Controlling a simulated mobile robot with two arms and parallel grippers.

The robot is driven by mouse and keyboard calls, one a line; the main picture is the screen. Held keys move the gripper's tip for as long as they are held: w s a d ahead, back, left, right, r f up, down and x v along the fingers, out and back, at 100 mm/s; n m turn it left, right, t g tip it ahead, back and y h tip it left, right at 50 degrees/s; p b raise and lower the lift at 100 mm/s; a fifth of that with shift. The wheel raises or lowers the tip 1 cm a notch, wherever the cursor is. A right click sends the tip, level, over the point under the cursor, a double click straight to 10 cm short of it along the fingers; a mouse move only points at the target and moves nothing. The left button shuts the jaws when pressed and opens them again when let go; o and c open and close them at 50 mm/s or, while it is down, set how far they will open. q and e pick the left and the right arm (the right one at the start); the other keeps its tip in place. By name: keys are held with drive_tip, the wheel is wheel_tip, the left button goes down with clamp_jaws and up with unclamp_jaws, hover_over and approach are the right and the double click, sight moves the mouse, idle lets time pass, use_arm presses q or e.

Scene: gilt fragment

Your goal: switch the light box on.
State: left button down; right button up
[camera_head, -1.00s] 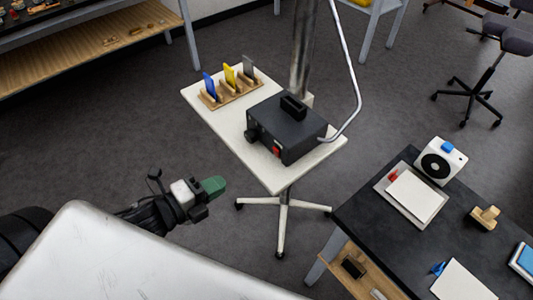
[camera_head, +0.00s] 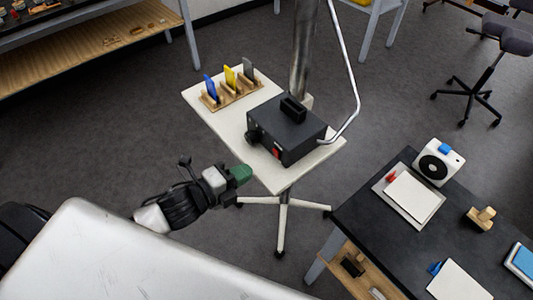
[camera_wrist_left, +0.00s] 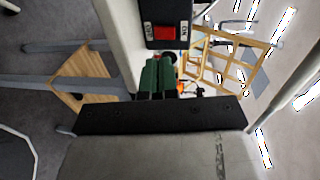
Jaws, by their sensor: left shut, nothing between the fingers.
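The black light box (camera_head: 286,129) sits on a small white wheeled table (camera_head: 222,110). It has a handle on top, a dark knob on its left and a red switch (camera_head: 277,153) low on its near face. The red switch also shows in the left wrist view (camera_wrist_left: 164,33), between white markings, just beyond the fingers. My left gripper (camera_head: 241,174), with green fingertips, is shut and empty. In the head view it is left of and below the switch, near the table's front edge, apart from the box. My right gripper is not in view.
A wooden rack (camera_head: 232,94) with blue, yellow and grey cards stands at the table's far left. A metal post and bent tube rise behind the box. A dark workbench (camera_head: 376,238) with a tray, papers and a white device (camera_head: 439,162) is at right.

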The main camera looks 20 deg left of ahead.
sight(275, 153)
use_arm(q)
drive_tip(key=x, duration=0.2)
drive_tip(key=p+x, duration=0.1)
drive_tip(key=x, duration=0.1)
drive_tip(key=r+p+x, duration=0.1)
drive_tip(key=x, duration=0.2)
drive_tip(key=shift+d+r, duration=0.1)
drive_tip(key=shift+d, duration=0.05)
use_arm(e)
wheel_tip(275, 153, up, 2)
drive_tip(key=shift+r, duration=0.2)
use_arm(q)
drive_tip(key=shift+r, duration=0.1)
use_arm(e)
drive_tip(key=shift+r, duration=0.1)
use_arm(q)
drive_tip(key=r+p, duration=0.1)
drive_tip(key=p, duration=0.1)
drive_tip(key=shift+w+d+g+p, duration=0.1)
drive_tip(key=shift+w+g+p, duration=0.2)
drive_tip(key=shift+f+b, duration=0.5)
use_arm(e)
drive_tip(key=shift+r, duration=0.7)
use_arm(q)
drive_tip(key=shift+s, duration=0.1)
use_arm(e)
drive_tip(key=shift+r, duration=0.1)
